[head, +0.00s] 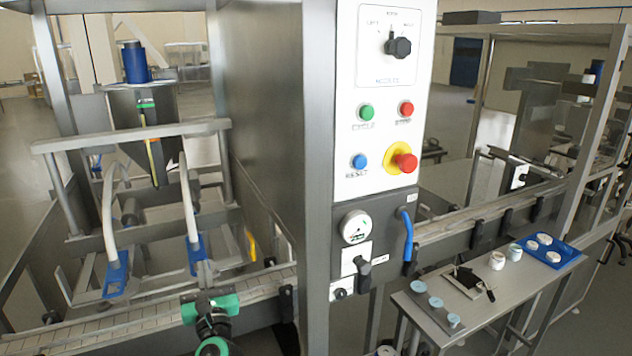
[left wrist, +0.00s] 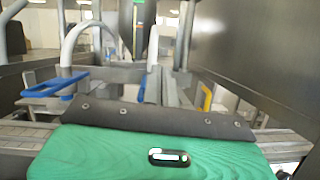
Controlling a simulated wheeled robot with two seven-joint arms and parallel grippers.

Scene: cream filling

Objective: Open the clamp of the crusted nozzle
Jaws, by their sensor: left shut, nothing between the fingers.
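Two white hoses come down at the left in the head view, each ending at a blue clamp: the left clamp (head: 117,272) and the right clamp (head: 196,257). I cannot tell which nozzle is crusted. My left gripper (head: 209,306), with green parts, is in front of and below the right clamp, over the near edge of the conveyor. It is shut and empty, apart from both clamps. In the left wrist view its green body (left wrist: 150,152) fills the bottom; a blue clamp part (left wrist: 52,87) shows at left, beyond it. My right gripper is not in view.
A steel column with a control panel (head: 385,100) stands right of the clamps. The conveyor (head: 110,325) runs along the front. A hopper (head: 140,110) rises behind the hoses. A side table (head: 425,325) with small pots and a blue tray (head: 562,258) stands at right.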

